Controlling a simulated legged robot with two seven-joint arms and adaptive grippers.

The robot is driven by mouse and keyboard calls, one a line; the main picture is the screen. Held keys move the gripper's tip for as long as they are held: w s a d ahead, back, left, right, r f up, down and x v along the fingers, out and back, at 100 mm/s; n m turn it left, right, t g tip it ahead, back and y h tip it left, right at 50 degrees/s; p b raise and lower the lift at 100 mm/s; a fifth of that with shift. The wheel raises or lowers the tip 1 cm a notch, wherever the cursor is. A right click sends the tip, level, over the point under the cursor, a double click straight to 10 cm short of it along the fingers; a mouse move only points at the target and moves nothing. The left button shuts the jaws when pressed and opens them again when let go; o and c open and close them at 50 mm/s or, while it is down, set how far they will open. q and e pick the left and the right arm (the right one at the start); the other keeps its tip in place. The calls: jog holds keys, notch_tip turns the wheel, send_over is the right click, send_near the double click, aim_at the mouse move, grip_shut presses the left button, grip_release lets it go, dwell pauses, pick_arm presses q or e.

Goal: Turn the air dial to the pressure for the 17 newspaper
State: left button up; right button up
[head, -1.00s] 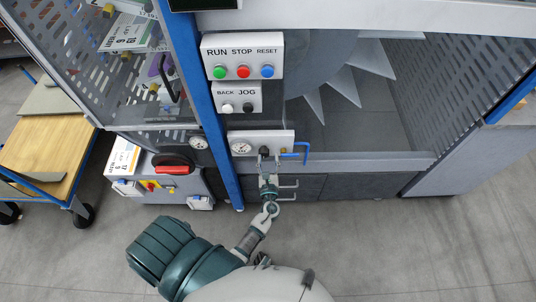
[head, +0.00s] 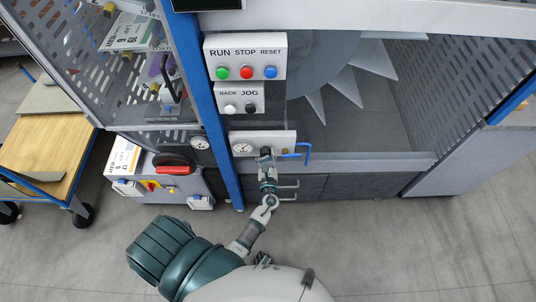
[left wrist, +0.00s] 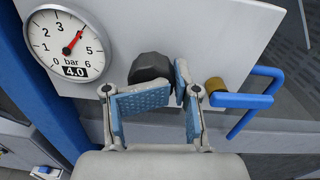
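The air gauge (left wrist: 66,48) in the left wrist view reads 4.0 bar, with its red needle up and right. It also shows in the head view (head: 243,147). The dark air dial knob (left wrist: 150,68) sits right of the gauge. My left gripper (left wrist: 175,92) is at the knob, its blue pads close together. The left pad covers the knob's lower part; the right pad is beside its right edge. I cannot tell whether they grip it. The head view shows the gripper (head: 267,157) below the panel. My right gripper is not in view.
A blue bent handle (left wrist: 250,98) with a brass fitting is close to the gripper's right. RUN, STOP and RESET buttons (head: 246,72) are above, with BACK and JOG (head: 240,107) beneath them. A blue post (head: 217,120) stands left of the panel.

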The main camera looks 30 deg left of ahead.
pick_arm(q)
jog(key=shift+o, duration=1.4)
jog(key=shift+s+a, duration=0.1)
jog(key=shift+a, duration=0.3)
jog(key=shift+a+f, duration=0.15)
jog(key=shift+a, duration=0.25)
jog(key=shift+d, duration=0.15)
jog(key=shift+s+d, duration=0.15)
jog(key=shift+d, duration=0.15)
jog(key=v, duration=1.9)
jog(key=shift+s+p, duration=0.3)
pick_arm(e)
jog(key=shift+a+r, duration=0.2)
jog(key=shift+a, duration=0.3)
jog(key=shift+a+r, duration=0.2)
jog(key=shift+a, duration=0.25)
pick_arm(q)
jog(key=shift+d, duration=0.1)
